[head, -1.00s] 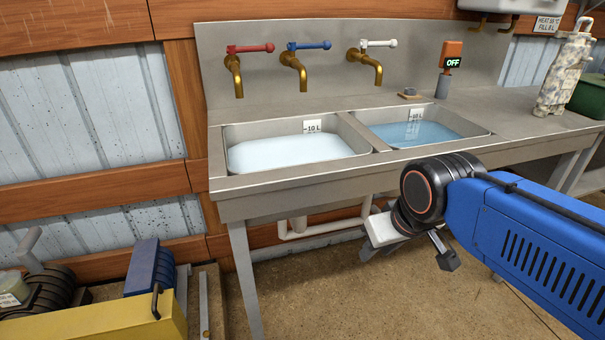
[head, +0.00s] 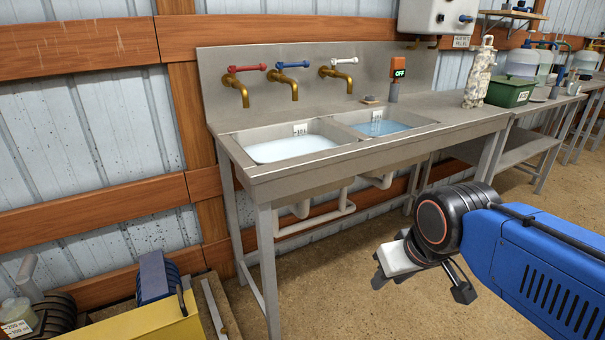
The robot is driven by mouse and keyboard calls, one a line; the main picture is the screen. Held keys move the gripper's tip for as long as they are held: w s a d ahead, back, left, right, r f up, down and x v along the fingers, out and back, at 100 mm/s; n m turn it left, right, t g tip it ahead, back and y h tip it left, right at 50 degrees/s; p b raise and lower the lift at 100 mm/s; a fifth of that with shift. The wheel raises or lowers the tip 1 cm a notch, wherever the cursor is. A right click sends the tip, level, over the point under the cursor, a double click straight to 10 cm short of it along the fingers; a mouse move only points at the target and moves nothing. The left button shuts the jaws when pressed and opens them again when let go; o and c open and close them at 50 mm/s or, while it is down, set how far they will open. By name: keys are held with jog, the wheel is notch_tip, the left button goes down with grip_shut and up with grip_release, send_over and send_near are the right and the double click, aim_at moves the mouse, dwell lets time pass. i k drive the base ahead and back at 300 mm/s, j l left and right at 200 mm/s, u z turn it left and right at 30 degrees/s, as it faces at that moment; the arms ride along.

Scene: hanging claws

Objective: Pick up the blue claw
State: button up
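I cannot make out a blue claw in the head view. My gripper (head: 400,262) hangs at the end of my blue arm, right of centre, in front of the sink bench. Its white and dark parts show, but its fingers are small and partly hidden by the black wrist joint. Whether it is open or shut is unclear. I see nothing held in it.
A steel sink bench (head: 268,180) with two water-filled basins stands against the wall. Above it are taps with red, blue (head: 288,65) and white handles. A camouflage canister (head: 479,75) and green box (head: 510,91) stand farther right. Concrete floor is clear below my gripper.

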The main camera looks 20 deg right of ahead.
aim_at(478, 81)
jog(key=z, duration=1.25)
